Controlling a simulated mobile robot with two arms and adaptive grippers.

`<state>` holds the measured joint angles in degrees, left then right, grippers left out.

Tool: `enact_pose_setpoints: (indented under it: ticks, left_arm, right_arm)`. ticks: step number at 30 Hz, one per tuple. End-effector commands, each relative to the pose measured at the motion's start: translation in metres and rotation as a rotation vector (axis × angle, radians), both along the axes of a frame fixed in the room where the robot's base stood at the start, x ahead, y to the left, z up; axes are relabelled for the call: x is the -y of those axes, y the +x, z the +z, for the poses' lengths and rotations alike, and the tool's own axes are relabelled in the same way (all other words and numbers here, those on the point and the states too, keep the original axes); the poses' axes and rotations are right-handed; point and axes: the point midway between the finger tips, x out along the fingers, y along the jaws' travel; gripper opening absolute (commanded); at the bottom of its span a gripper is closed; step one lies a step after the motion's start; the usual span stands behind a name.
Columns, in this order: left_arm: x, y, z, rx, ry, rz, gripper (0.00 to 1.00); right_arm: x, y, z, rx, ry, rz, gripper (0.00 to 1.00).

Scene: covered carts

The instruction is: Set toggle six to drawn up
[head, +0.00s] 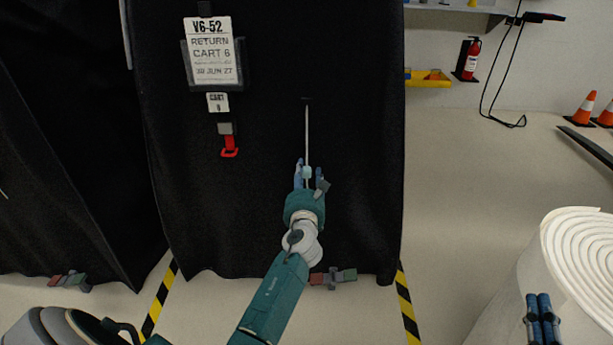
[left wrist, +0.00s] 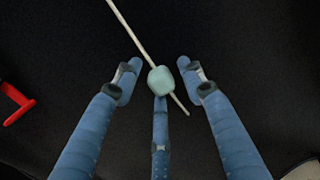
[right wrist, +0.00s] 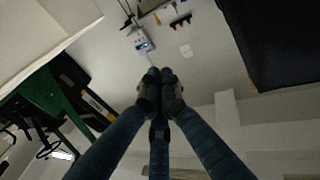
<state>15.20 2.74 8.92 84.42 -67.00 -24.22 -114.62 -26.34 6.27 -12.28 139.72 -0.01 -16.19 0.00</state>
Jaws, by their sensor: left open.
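A pale cord (head: 306,135) hangs from a small slot on the front of the black cover labelled Cart 6. A pale teal toggle (head: 306,172) sits near the cord's lower end; in the left wrist view the toggle (left wrist: 161,80) has a short tail of cord below it. My left gripper (head: 310,178) is open, its blue fingers spread around the toggle. Two fingers stand apart on either side, and the third is behind or below it; I cannot tell whether that one touches. My right gripper (head: 541,318) is at the lower right, its fingertips together and empty in the right wrist view (right wrist: 160,85).
A "Return Cart 6" label (head: 213,52) and a red pull tab (head: 229,150) are on the cover left of the cord. A clip (head: 333,277) holds the bottom hem. Another covered cart (head: 60,150) stands at left. A white roll (head: 575,260) stands at right; floor between is clear.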

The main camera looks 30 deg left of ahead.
Motion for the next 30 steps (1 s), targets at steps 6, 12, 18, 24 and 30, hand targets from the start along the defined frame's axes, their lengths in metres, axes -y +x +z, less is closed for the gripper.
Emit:
enact_pose_setpoints:
  ticks: [6, 12, 18, 24, 30]
  left_arm:
    - [0.0, 0.0, 0.0, 0.0, 0.0, 0.0, 0.25]
    - [0.001, 0.0, 0.001, 0.001, 0.001, -0.002, 0.0]
    - [0.002, 0.001, 0.001, 0.001, 0.0, -0.004, 0.0]
    - [0.002, 0.001, 0.002, 0.001, 0.0, -0.005, 0.0]
    - [0.003, 0.001, 0.012, 0.001, 0.002, -0.006, 0.0]
  right_arm:
    - [0.0, 0.0, 0.0, -0.001, 0.0, 0.0, 0.0]
    - [0.0, 0.0, 0.0, -0.001, 0.0, 0.0, 0.0]
    - [0.0, 0.0, 0.0, -0.002, 0.0, 0.0, 0.0]
    - [0.0, 0.0, -0.001, -0.01, -0.002, 0.0, 0.0]
    - [0.008, -0.003, -0.049, -0.219, -0.057, -0.015, 0.0]
